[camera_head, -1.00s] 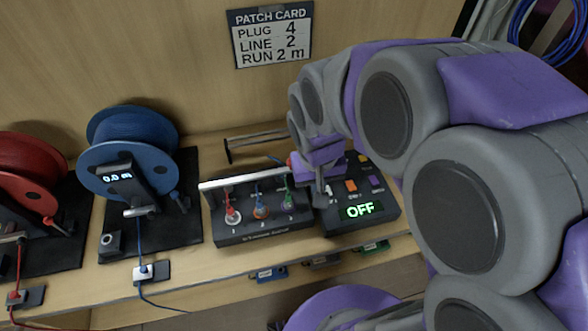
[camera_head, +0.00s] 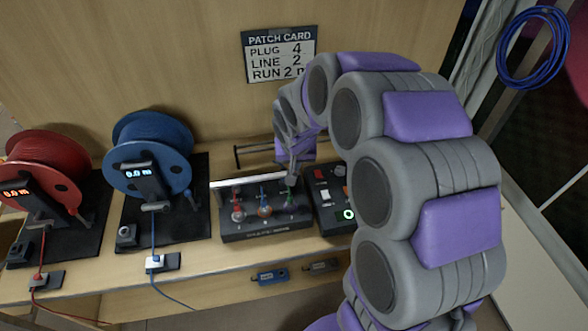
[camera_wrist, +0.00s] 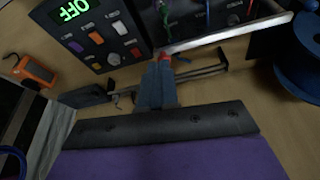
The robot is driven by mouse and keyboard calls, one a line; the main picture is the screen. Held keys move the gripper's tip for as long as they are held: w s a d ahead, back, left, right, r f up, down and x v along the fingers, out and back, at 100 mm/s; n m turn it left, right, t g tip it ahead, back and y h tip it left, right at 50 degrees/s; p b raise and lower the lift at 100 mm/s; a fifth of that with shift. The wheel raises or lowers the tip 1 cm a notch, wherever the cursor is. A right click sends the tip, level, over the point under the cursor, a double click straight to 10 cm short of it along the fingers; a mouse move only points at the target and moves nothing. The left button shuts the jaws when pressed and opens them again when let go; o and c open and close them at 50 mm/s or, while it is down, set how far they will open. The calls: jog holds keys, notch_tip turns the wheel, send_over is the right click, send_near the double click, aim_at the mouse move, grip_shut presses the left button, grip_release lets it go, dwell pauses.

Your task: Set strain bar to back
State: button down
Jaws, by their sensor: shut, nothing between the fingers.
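The strain bar (camera_head: 248,180) is a pale metal bar along the back of a dark patch box (camera_head: 265,235), behind the red, blue and green plugs. In the wrist view the bar (camera_wrist: 228,34) runs diagonally at the top. My gripper (camera_head: 292,178) is shut and empty by the bar's right end. In the wrist view its fingertips (camera_wrist: 164,58) are close to the bar's end. I cannot tell whether they touch it. The arm hides part of the area right of the box.
A control box (camera_wrist: 100,30) reading OFF stands beside the patch box. A dark rail frame (camera_head: 255,152) lies behind. Blue (camera_head: 150,150) and red (camera_head: 48,170) cable reels stand to the left. A patch card (camera_head: 280,55) hangs on the wall. An orange device (camera_wrist: 35,70) shows in the wrist view.

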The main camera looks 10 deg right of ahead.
jog(key=w+d+f+b, duration=0.1)
jog(key=w+f, duration=0.6)
jog(key=f, duration=0.3)
dwell(0.4)
jog(key=shift+d, duration=0.15)
